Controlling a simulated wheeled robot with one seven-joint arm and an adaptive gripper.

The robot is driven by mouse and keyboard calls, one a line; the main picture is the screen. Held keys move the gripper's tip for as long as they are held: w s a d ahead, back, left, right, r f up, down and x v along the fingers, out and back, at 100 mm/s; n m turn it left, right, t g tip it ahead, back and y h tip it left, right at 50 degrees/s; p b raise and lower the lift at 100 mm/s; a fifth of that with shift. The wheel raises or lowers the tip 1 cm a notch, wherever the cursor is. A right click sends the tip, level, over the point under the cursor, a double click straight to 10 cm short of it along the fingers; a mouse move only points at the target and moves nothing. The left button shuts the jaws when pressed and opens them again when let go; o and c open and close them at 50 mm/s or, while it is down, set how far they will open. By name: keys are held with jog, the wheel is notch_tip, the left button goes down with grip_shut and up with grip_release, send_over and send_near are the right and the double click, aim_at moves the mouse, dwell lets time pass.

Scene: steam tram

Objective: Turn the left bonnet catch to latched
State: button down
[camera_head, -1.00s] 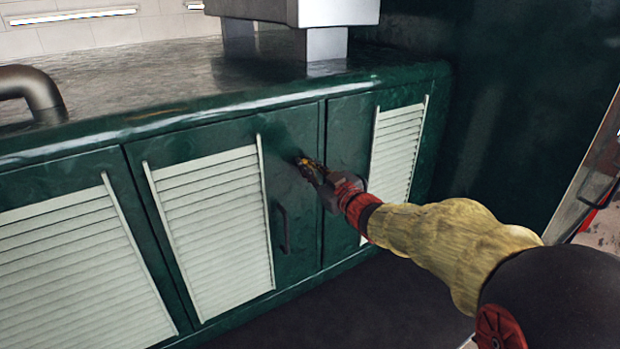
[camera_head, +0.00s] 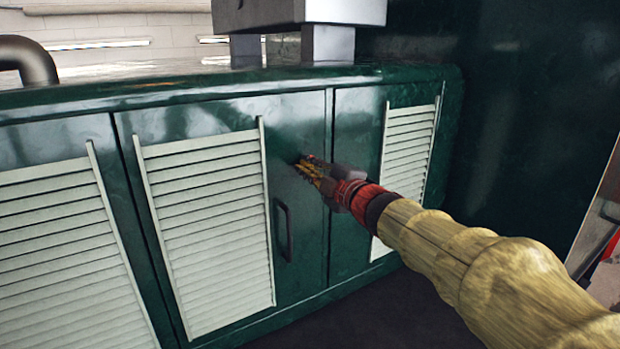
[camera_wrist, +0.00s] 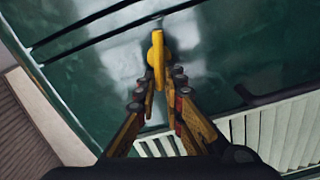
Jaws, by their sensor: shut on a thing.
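The bonnet catch (camera_wrist: 156,53) is a small yellow lever on the green bonnet door, seen in the wrist view between my fingertips. My gripper (camera_wrist: 158,84) is shut on its near end. In the head view my gripper (camera_head: 310,172) meets the green door (camera_head: 300,120) between the louvred panel and the door seam, above the dark handle. The catch is mostly hidden by my fingers there. In the wrist view its far end shows beyond the fingertips, lying roughly in line with them.
A dark upright handle (camera_head: 285,230) sits just below my gripper. A pale louvred panel (camera_head: 205,225) is to its left and another louvred panel (camera_head: 408,160) to its right. A grey metal box on legs (camera_head: 298,14) stands on the bonnet top. Dark floor lies below.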

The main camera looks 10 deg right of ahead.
jog(key=shift+a+f+n+b, duration=0.1)
jog(key=shift+f+n+b, duration=0.15)
jog(key=shift+n+b, duration=0.5)
jog(key=shift+f+n+b, duration=0.2)
jog(key=shift+n+b, duration=0.45)
jog(key=shift+n, duration=0.1)
jog(key=c, duration=1.9)
grip_release()
jog(key=v, duration=1.2)
jog(key=shift+r, duration=0.1)
